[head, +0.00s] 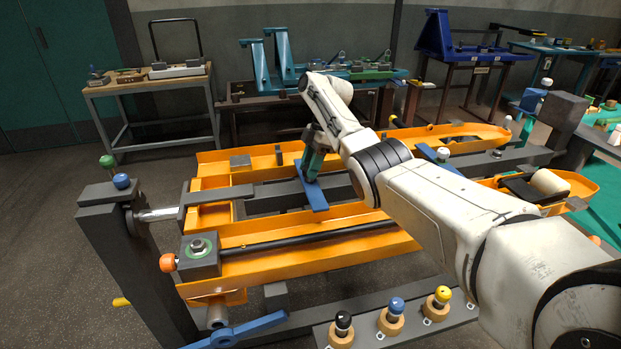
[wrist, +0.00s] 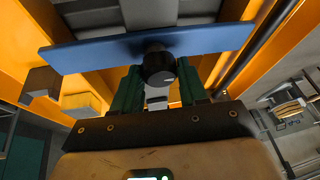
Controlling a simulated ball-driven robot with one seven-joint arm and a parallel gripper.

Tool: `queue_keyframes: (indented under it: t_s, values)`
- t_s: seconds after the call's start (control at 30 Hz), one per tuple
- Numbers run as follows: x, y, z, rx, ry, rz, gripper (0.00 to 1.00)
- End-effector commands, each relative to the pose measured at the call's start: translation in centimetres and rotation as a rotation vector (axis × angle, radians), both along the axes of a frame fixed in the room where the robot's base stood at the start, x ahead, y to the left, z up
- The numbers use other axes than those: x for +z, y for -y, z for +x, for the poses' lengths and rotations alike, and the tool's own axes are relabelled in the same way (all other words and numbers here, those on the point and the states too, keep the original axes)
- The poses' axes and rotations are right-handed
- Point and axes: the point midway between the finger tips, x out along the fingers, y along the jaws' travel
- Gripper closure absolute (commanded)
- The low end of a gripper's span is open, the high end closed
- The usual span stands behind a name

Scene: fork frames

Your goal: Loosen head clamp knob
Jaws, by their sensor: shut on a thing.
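A black round knob (wrist: 159,68) sits at the middle of a flat blue bar (wrist: 85,53). It appears to be the head clamp knob. My gripper (wrist: 160,80) has its green fingers on either side of the knob and is shut on it. In the head view, my gripper (head: 312,165) points down at the blue bar (head: 315,196), which lies across the orange frame (head: 300,258). My fingers hide the knob there. Whether the knob has turned cannot be told.
An orange-capped clamp block (head: 199,258) and a dark post (head: 125,245) stand at the frame's left end. Black, blue and yellow knobs (head: 396,308) stand on a plate in front. A black rod (head: 310,236) runs along the frame. Benches with fixtures line the back wall.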

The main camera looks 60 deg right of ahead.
Motion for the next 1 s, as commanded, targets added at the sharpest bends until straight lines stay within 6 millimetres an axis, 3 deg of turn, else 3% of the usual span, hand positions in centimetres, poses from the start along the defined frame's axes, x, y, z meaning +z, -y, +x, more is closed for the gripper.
queue_keyframes:
  t_s: [0.03, 0.83, 0.87, 1.0]
  values:
    - [-0.73, -0.03, 0.01, 0.021, -0.004, 0.001, 0.88]
    - [-0.34, -0.06, -0.02, 0.122, -0.004, 0.002, 0.88]
    - [-0.34, -0.06, -0.02, 0.122, -0.004, 0.002, 0.54]
    - [-0.26, -0.04, 0.0, 0.122, -0.004, 0.002, 0.41]
